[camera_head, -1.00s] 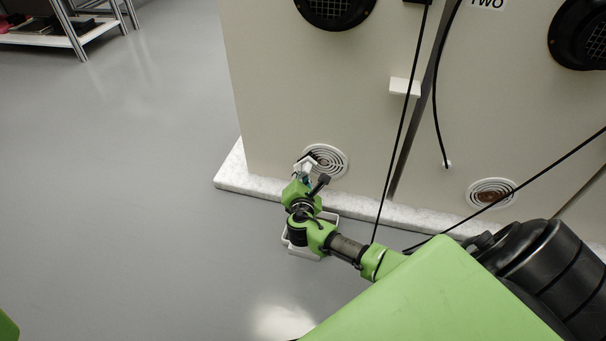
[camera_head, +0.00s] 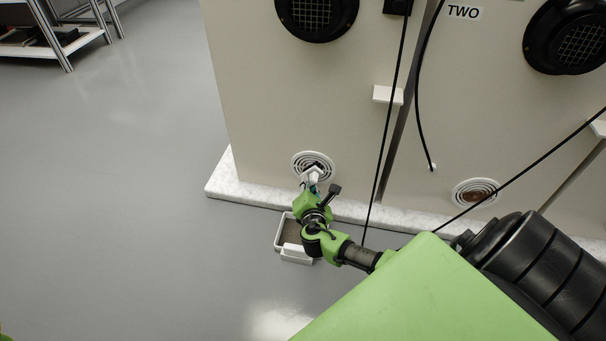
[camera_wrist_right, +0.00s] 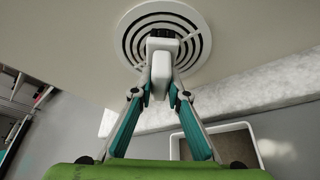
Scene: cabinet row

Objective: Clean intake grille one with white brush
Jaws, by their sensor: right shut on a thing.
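Intake grille one (camera_head: 325,160) is a round white grille with dark ring slots, low on the left cabinet. It also shows in the right wrist view (camera_wrist_right: 195,22). My right gripper (camera_head: 312,184) is low in front of it. In the wrist view the right gripper (camera_wrist_right: 160,92) is shut on the white brush (camera_wrist_right: 160,68). The brush's dark bristle end (camera_wrist_right: 162,34) lies over the middle of the grille. I cannot tell whether it touches. In the head view the gripper and brush hide the grille's lower part. My left gripper is not in view.
A white tray (camera_head: 281,236) with a brownish inside stands on the floor below my right wrist. A pale stone plinth (camera_head: 225,181) runs along the cabinet foot. A second grille (camera_head: 476,185) with a brown centre is on cabinet TWO. Black cables cross in front.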

